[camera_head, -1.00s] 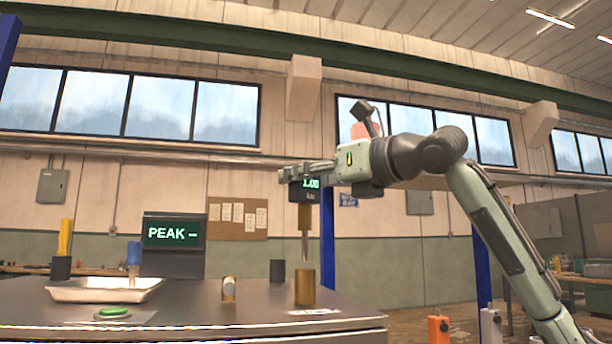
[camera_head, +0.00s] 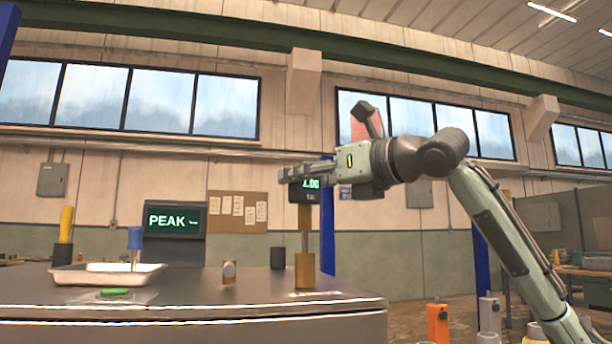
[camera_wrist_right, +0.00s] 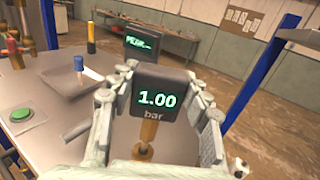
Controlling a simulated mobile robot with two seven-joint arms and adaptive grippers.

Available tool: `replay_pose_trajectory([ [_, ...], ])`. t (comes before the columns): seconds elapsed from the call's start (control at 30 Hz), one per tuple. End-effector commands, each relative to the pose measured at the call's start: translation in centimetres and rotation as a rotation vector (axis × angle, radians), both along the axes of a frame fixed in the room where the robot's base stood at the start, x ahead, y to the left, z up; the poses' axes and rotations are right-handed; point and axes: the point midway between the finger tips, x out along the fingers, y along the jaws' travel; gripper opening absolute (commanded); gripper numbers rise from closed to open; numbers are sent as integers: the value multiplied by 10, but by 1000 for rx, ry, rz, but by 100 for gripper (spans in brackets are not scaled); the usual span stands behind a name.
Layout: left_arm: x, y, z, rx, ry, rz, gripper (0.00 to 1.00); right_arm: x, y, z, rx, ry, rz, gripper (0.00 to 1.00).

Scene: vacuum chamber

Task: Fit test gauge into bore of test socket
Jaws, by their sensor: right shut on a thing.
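The test gauge (camera_head: 304,192) is a dark box with a green "1.00" readout and a brass stem below. In the right wrist view the gauge (camera_wrist_right: 156,88) reads "1.00 bar". My right gripper (camera_head: 292,172) is shut on the gauge body, with its fingers on both sides in the wrist view (camera_wrist_right: 158,92). The test socket (camera_head: 304,272) is an upright brass cylinder on the bench. My left gripper is not in view.
On the bench (camera_head: 200,298) stand a "PEAK" display (camera_head: 174,220), a white tray (camera_head: 75,275) with a blue-topped item (camera_head: 135,240), a green button (camera_head: 115,292), a yellow-and-black post (camera_head: 65,235), a short brass cylinder (camera_head: 229,271) and a dark cylinder (camera_head: 278,258).

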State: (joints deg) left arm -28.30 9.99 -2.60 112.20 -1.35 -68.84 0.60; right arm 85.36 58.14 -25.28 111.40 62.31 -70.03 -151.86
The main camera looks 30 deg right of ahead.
Motion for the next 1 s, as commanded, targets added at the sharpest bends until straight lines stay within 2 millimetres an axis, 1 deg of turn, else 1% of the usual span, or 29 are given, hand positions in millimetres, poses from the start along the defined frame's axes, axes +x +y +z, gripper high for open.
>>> replay_pose_trajectory([
  [0.53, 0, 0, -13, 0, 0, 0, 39, 0, 0, -23, 0, -1, -1, 14],
  [1.0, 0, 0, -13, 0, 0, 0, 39, 0, 0, -24, 0, -1, 0, 14],
])
